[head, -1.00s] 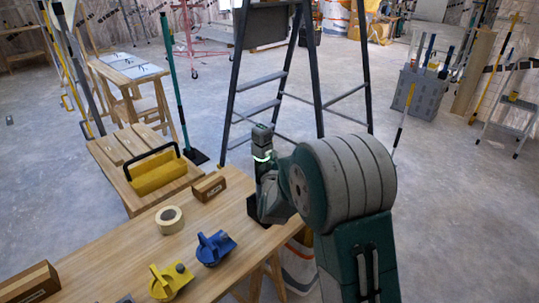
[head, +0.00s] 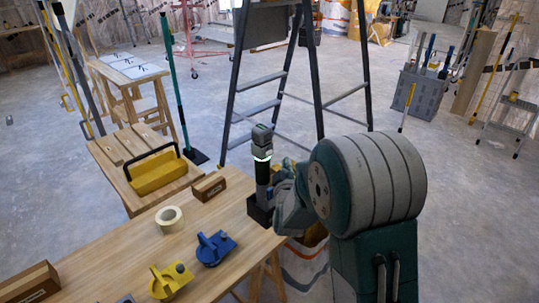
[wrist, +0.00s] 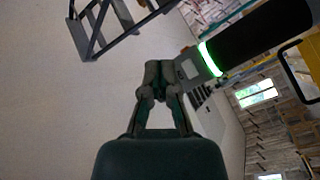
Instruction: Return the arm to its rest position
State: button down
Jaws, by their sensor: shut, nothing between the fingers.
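My gripper (wrist: 161,76) shows in the wrist view with its two fingers closed together and nothing between them. A dark tool with a grey end and a glowing ring (wrist: 235,52) lies just beyond and to the right of the fingertips in that view. In the head view the tool (head: 263,170) stands upright in a dark block at the table's right corner. My arm is bent just right of it, and its wrist is close to the tool. The fingers are hard to make out in the head view.
The wooden table (head: 115,265) holds a tape roll (head: 170,219), a blue piece (head: 214,248), a yellow piece (head: 170,281) and wooden blocks. A yellow toolbox (head: 158,178) sits on a bench behind. A stepladder (head: 237,110) stands beyond my arm. Open floor lies right.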

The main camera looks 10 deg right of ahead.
jog(key=shift+s+d, duration=0.6)
jog(key=shift+s, duration=0.2)
jog(key=shift+r, duration=0.1)
jog(key=s+a+r+m+g+y, duration=0.25)
jog(key=s+r+g, duration=0.35)
jog(key=s, duration=0.4)
jog(key=s+m+g, duration=0.5)
jog(key=s+g, duration=0.2)
jog(key=s, duration=1.6)
jog(key=shift+s+d+r+y, duration=0.25)
jog(key=shift+s+d+y, duration=0.1)
jog(key=shift+d, duration=0.1)
